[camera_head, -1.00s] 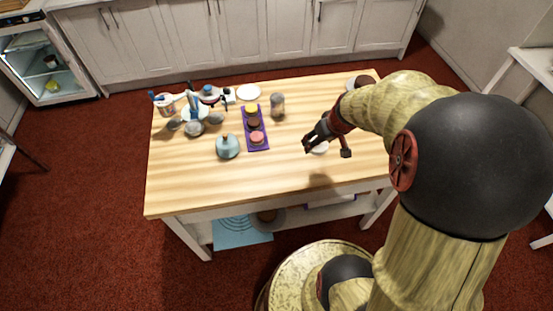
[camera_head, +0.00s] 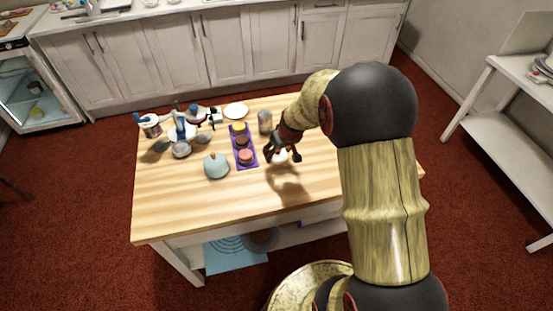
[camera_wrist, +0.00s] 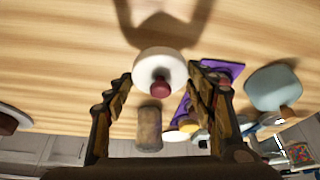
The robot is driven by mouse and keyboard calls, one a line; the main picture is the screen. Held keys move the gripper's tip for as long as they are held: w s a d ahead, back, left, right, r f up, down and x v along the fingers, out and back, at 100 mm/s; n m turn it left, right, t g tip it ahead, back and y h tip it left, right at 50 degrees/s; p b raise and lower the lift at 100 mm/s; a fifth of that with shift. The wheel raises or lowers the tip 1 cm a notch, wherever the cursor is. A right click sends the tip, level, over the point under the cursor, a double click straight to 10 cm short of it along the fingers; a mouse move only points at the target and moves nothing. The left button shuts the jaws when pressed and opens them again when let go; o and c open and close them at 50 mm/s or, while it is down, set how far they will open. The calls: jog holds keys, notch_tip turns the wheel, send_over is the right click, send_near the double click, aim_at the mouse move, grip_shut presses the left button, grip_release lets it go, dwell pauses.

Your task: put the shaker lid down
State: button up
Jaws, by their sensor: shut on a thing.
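The shaker lid (camera_wrist: 150,60) is a round white piece with a dark red knob, seen between my fingertips in the wrist view. My gripper (camera_wrist: 160,76) is shut on it. In the head view my gripper (camera_head: 281,152) is over the middle of the wooden table, with the white lid (camera_head: 281,157) partly hidden below it. A shadow falls on the table in front, and the lid appears to be above the wood. The greyish shaker (camera_head: 265,121) stands upright behind the gripper; it also shows in the wrist view (camera_wrist: 150,128), apart from the lid.
A purple tray (camera_head: 250,164) with several small round cakes lies just left of my gripper. A light blue domed thing (camera_head: 216,167) stands further left. A white plate (camera_head: 236,110) lies at the back. Turntable and bowls crowd the back left. The front and right of the tabletop (camera_head: 230,200) are clear.

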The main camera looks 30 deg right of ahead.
aim_at(278, 155)
jog(key=shift+s+b+x, duration=0.15)
jog(key=shift+b+x, duration=0.25)
jog(key=shift+x, duration=0.6)
jog(key=shift+s+b+x, duration=0.2)
jog(key=shift+b+x, duration=0.2)
jog(key=shift+x, duration=0.6)
jog(key=shift+a+f, duration=0.15)
jog(key=shift+f, duration=0.15)
jog(key=o, duration=0.8)
